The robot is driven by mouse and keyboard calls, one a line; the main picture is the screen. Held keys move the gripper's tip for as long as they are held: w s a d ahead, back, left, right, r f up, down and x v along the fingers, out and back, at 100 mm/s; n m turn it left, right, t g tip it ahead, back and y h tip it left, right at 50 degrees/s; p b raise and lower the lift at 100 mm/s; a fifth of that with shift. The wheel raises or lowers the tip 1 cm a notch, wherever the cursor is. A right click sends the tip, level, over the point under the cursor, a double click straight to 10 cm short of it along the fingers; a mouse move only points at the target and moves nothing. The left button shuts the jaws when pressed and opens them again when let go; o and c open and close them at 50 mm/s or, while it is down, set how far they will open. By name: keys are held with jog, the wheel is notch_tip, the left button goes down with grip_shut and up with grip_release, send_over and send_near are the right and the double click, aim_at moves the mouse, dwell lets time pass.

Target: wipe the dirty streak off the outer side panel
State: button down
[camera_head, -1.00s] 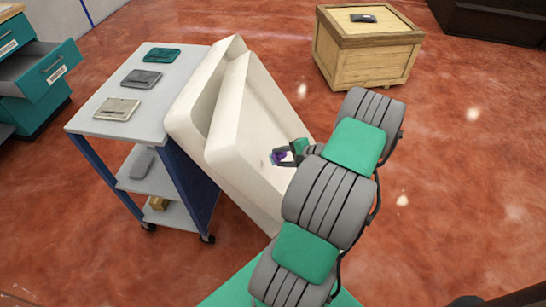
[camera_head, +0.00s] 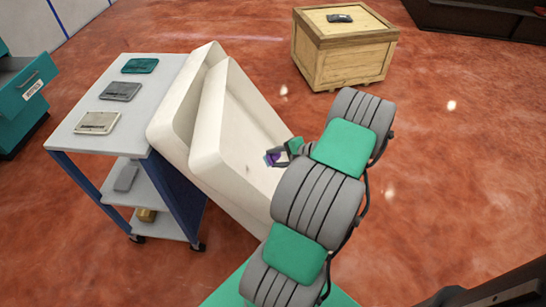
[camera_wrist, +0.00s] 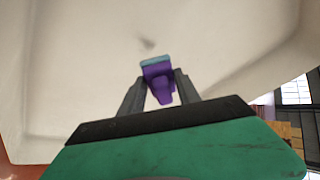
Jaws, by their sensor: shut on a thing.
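The cream side panel (camera_head: 232,135) of the dispenser fills most of the wrist view (camera_wrist: 75,65). A small dark smudge (camera_wrist: 147,44) shows on it, just beyond the held tool; it is a faint mark in the head view (camera_head: 248,169). My gripper (camera_head: 279,155) is in front of the panel. In the wrist view its two fingers (camera_wrist: 160,92) are shut on a purple wiping tool (camera_wrist: 158,82) with a light blue edge. The tool's edge is close to the smudge; I cannot tell whether it touches the panel.
A cart (camera_head: 72,125) with several flat items on its top stands left of the panel. A wooden crate (camera_head: 345,60) with a dark item on it stands behind. A teal drawer cabinet (camera_head: 18,115) is at the far left. Red floor (camera_head: 450,160) at right is clear.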

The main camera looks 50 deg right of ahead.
jog(key=shift+f+b, duration=0.3)
jog(key=b, duration=1.2)
jog(key=shift+s+f, duration=0.1)
jog(key=shift+s, duration=0.3)
jog(key=w+a+f+b, duration=0.2)
jog(key=a+f+b, duration=0.1)
jog(key=a, duration=0.3)
jog(key=shift+w+f+n+y+b, duration=0.3)
jog(key=shift+w+f+b, duration=0.05)
jog(key=shift+b, duration=0.5)
jog(key=shift+w+a+f, duration=0.45)
jog(key=shift+w+a, duration=0.05)
jog(key=shift+a, duration=0.05)
